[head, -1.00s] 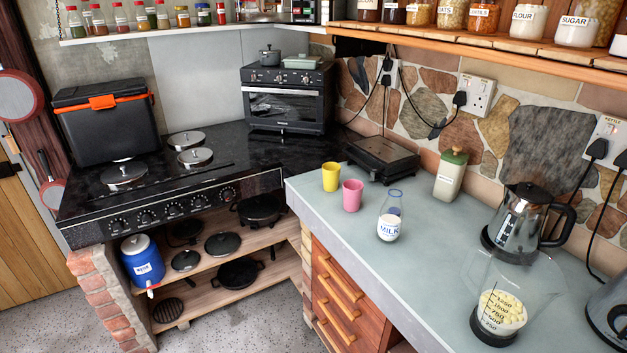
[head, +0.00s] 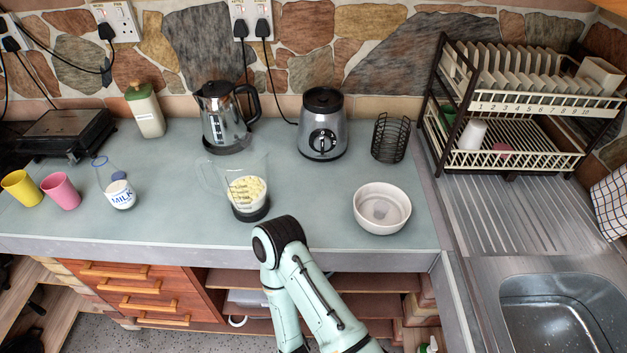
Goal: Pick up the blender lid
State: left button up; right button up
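I cannot make out a separate blender lid. The blender's clear jug (head: 247,192) stands upright on the counter, with pale yellow chunks inside and a black bottom; no lid shows on it. The silver blender base (head: 323,132) stands behind it to the right, against the stone wall, with a black round top. A pale mint arm link of mine with a black joint rises from the bottom centre, in front of the counter edge. Neither gripper shows.
A white bowl (head: 382,208) stands right of the jug, a black wire holder (head: 390,138) behind it. The kettle (head: 224,118), milk bottle (head: 118,188), pink cup (head: 61,191) and yellow cup (head: 21,188) stand left. A dish rack (head: 520,105) and sink (head: 560,315) are right.

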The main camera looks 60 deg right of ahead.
aim_at(380, 208)
jog(key=z, duration=2.65)
